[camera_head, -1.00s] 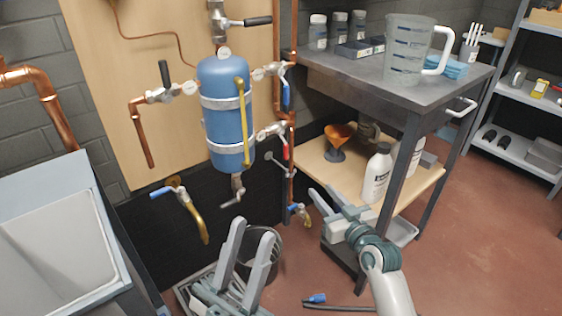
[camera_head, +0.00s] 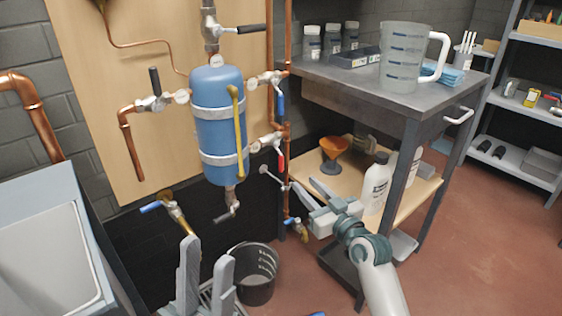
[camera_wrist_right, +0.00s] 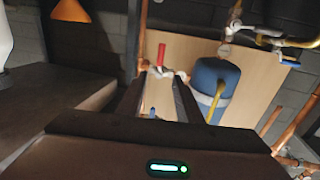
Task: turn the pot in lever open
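The blue pot (camera_head: 219,125) hangs on the wooden board among copper pipes. Tagged valves surround it: a black lever (camera_head: 252,29) above, a black lever (camera_head: 154,80) at left, a blue lever (camera_head: 281,106) at upper right and a red lever (camera_head: 281,163) at lower right. The tags are too small to read, so I cannot tell which is pot in. My right gripper (camera_head: 304,184) is open and empty, just right of and below the red lever. In the right wrist view the red lever (camera_wrist_right: 161,54) shows beyond the fingers, apart from them. My left gripper (camera_head: 206,250) is open and empty, low in front.
A metal-topped table (camera_head: 345,75) with a measuring jug (camera_head: 402,60) stands right of the pipes, its leg close to my right arm. An orange funnel (camera_head: 335,147) and bottles sit on its lower shelf. A bucket (camera_head: 254,280) stands below; a sink (camera_head: 45,245) is at left.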

